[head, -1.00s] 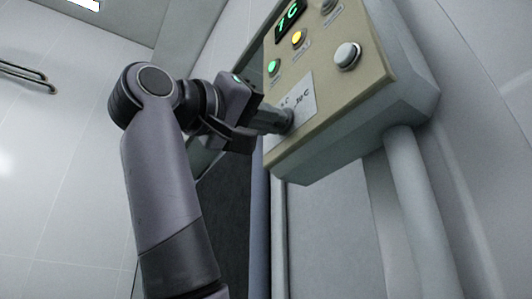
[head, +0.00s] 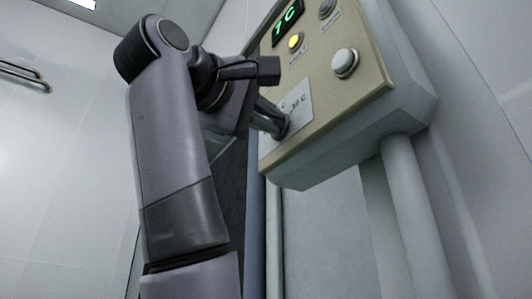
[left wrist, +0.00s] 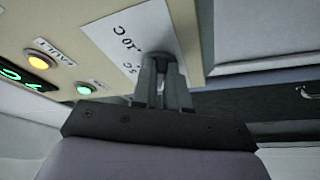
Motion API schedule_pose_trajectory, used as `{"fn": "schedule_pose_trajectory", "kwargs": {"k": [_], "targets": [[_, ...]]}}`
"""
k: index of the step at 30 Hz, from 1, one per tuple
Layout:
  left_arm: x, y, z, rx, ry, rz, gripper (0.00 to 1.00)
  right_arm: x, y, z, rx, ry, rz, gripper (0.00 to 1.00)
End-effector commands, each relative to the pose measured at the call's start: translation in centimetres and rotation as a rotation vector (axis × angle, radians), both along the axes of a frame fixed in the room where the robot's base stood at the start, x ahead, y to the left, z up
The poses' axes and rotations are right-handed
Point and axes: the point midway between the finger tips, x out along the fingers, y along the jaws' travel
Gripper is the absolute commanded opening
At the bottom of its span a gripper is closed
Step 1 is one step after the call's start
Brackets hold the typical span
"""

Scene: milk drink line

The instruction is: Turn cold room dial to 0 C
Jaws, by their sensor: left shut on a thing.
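The cold room control box (head: 375,72) has a beige front panel with a green display (head: 288,20) that seems to read 7 C. The dial (left wrist: 160,56) sits at the panel's lower edge, beside a white label (left wrist: 118,42) marked 5 C and 10 C. My left gripper (head: 272,122) is shut on the dial, its two fingers on either side of it; it also shows in the left wrist view (left wrist: 161,84). The fingers hide most of the dial, so its pointer setting cannot be read. My right gripper is not in view.
A yellow lamp (head: 296,42), a white button (head: 345,62) and a dark knob (head: 327,8) are on the panel. A green lamp (left wrist: 85,89) shows in the left wrist view. A grey post (head: 415,210) stands below the box.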

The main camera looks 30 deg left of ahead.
Motion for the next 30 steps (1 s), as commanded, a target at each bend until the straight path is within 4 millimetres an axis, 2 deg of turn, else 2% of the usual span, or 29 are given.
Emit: {"fn": "schedule_pose_trajectory", "kwargs": {"k": [12,13,15,25,30], "targets": [[0.0,0.0,0.0,-0.011,0.003,-0.002,0.00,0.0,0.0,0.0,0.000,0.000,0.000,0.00],[0.0,0.0,0.0,-0.011,0.003,-0.002,0.20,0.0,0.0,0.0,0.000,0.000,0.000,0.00],[0.0,0.0,0.0,-0.011,0.003,-0.002,0.39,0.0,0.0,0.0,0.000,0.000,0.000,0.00],[-0.3,0.0,-0.1,-0.009,0.001,-0.001,0.39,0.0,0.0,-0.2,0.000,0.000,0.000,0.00],[-2.6,0.1,-0.7,-0.009,-0.002,-0.002,0.39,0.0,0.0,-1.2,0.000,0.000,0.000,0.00]]}}
